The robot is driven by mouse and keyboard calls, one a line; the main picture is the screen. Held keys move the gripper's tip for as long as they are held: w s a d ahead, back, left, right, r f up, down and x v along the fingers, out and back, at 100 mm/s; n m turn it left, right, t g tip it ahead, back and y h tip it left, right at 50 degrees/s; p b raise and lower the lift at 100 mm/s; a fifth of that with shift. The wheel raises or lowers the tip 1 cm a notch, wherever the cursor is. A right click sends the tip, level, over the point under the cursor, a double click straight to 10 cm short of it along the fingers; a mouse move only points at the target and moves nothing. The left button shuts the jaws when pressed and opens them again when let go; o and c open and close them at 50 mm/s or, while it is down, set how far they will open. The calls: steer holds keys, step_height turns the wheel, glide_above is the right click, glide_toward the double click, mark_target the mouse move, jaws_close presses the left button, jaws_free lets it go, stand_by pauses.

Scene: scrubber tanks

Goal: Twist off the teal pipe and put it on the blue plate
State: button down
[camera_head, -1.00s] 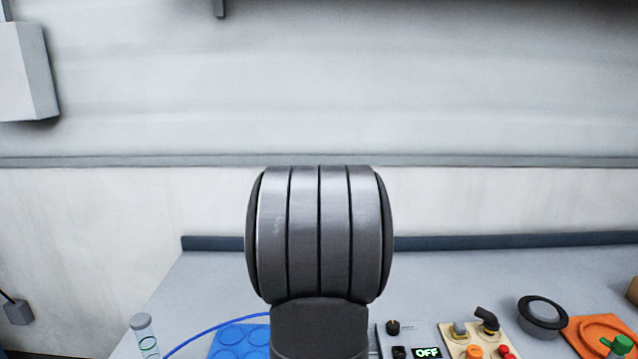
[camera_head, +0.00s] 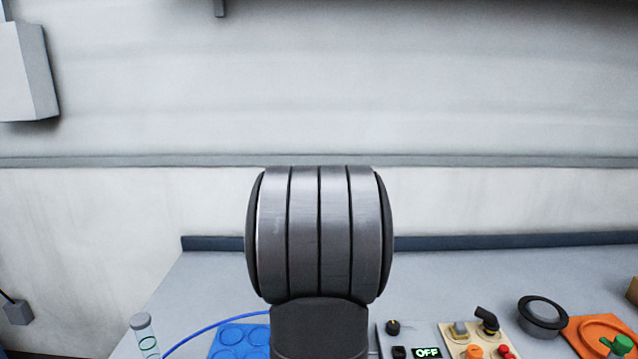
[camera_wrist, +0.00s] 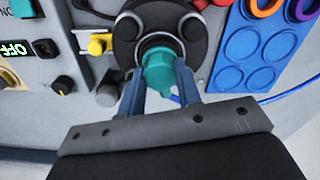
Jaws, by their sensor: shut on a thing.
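The teal pipe (camera_wrist: 159,72) shows in the wrist view, upright in the round dark fitting (camera_wrist: 124,28). My gripper (camera_wrist: 159,80) is shut on the teal pipe, with one blue-grey finger on each side of it. The lower part of the pipe is partly hidden by the fingers. The blue plate (camera_wrist: 230,73) with round recesses lies just right of the fitting in the wrist view. It also shows at the lower edge of the head view (camera_head: 228,336), partly hidden by my arm. The teal pipe cannot be seen in the head view.
A control panel with a lit OFF display (camera_head: 427,352) stands right of my arm. Beside it are a beige switch panel (camera_head: 455,345), a round black-rimmed part (camera_head: 542,316) and an orange plate (camera_head: 578,336). A clear tube (camera_head: 146,337) and a blue cable (camera_head: 200,336) are at the left.

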steer(key=shift+n, duration=0.8)
steer(key=shift+n, duration=0.3)
steer(key=shift+c, duration=0.4)
jaws_free()
steer(key=shift+r, duration=0.1)
steer(key=shift+r, duration=3.4)
